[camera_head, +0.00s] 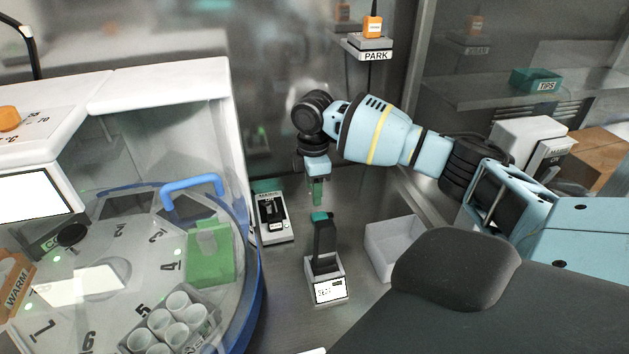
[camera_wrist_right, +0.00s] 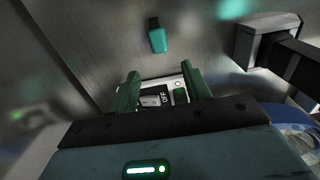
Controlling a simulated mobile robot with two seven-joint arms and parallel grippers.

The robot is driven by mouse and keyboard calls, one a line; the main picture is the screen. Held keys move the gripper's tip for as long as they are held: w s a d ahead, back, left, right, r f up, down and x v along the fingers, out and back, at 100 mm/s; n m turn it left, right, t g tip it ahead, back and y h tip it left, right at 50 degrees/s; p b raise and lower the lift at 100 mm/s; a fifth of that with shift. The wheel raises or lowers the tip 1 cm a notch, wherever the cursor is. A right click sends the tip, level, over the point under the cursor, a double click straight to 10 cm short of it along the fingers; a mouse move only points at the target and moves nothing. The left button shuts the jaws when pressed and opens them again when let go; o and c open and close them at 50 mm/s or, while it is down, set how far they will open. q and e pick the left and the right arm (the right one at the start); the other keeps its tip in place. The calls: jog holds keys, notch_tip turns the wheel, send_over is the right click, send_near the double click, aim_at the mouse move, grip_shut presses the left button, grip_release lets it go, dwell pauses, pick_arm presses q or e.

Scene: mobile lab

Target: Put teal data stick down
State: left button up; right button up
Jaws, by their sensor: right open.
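The teal data stick (camera_wrist_right: 158,40), with a dark end, lies on the steel counter in the right wrist view. It is beyond my fingertips and apart from them. My right gripper (camera_wrist_right: 160,88) is open and empty, its two green fingers spread. In the head view the right gripper (camera_head: 316,192) points down over the counter, behind a black upright device. A small teal patch shows at that device's top; I cannot tell whether it is the stick. My left gripper is not in view.
A white device (camera_head: 274,220) stands left of the gripper. The black upright device (camera_head: 325,242) has a white base with a display. An empty white bin (camera_head: 392,247) is at right. The round carousel with a blue handle (camera_head: 190,183) fills the left. The PARK shelf (camera_head: 368,44) hangs behind.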

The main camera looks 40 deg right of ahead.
jog(key=shift+r, duration=2.3)
